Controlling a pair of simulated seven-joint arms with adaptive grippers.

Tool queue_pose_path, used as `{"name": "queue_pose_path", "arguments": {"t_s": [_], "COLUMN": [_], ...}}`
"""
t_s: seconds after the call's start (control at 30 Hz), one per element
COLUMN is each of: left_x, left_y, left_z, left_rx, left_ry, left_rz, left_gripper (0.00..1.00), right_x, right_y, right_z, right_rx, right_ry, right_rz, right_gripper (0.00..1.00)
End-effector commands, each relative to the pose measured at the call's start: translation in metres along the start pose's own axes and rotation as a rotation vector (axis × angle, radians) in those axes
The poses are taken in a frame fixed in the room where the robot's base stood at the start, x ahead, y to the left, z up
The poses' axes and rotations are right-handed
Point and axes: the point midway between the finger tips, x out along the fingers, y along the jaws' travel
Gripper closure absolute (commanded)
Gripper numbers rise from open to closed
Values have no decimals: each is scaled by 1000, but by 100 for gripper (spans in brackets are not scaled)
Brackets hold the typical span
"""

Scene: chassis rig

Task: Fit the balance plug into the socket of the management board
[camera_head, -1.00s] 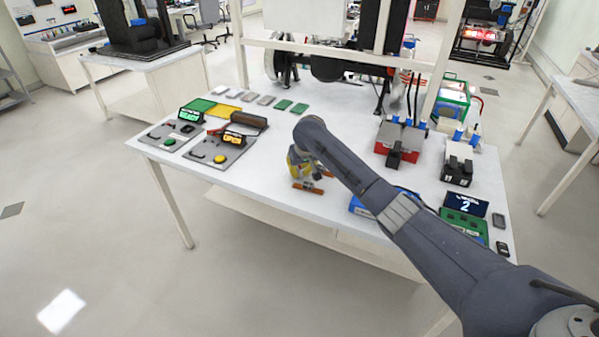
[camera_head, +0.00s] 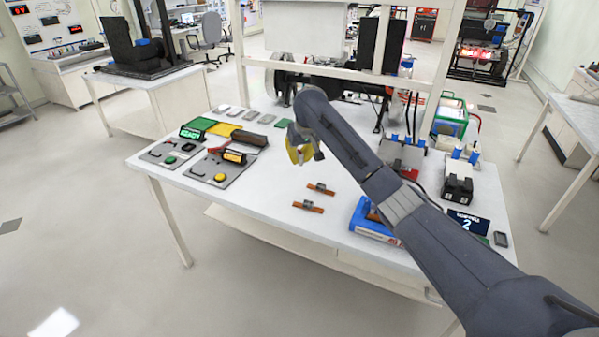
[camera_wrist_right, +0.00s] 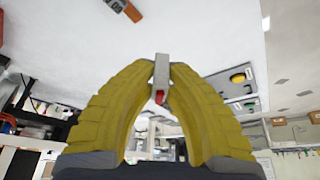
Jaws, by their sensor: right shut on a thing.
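My right gripper (camera_head: 306,154) is above the middle of the table. In the right wrist view its yellow fingers (camera_wrist_right: 161,80) are closed on a small light-grey piece (camera_wrist_right: 161,66) with a red part below it. This may be the balance plug, but it is too small to be sure. In the head view the piece shows as a small grey bit (camera_head: 319,155) at the fingertips. I cannot clearly tell the management board or its socket; my right arm covers part of the table's right side. My left gripper is not in view.
Two orange-brown bars (camera_head: 308,206) lie on the white table (camera_head: 270,220). A blue box (camera_head: 369,222) and a "2" display (camera_head: 467,222) stand right. Grey button panels (camera_head: 219,172) are left. A frame post (camera_head: 438,90) rises behind.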

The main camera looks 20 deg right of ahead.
Motion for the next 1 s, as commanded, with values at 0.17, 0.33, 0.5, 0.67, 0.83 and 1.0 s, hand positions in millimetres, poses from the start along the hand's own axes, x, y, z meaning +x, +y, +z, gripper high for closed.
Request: {"name": "queue_pose_path", "arguments": {"t_s": [0.17, 0.33, 0.5, 0.67, 0.83, 1.0], "left_x": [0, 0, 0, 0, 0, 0], "left_y": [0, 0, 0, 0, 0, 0], "left_z": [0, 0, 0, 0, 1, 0], "left_rx": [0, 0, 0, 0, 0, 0], "left_ry": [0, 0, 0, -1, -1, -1], "left_rz": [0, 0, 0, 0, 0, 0], "left_gripper": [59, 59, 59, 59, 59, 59], "right_x": [-29, -45, -53, -67, -90, -104], "right_y": [0, 0, -2, -27, -65, -90], "right_z": [-12, -19, -23, -25, -6, 36], "right_rx": [-1, 0, 41, 108, 142, 137], "right_ry": [1, 0, 0, 3, 6, 3], "right_rz": [1, 2, 19, 48, 67, 65], "right_gripper": [100, 100, 100, 100, 100, 100]}}
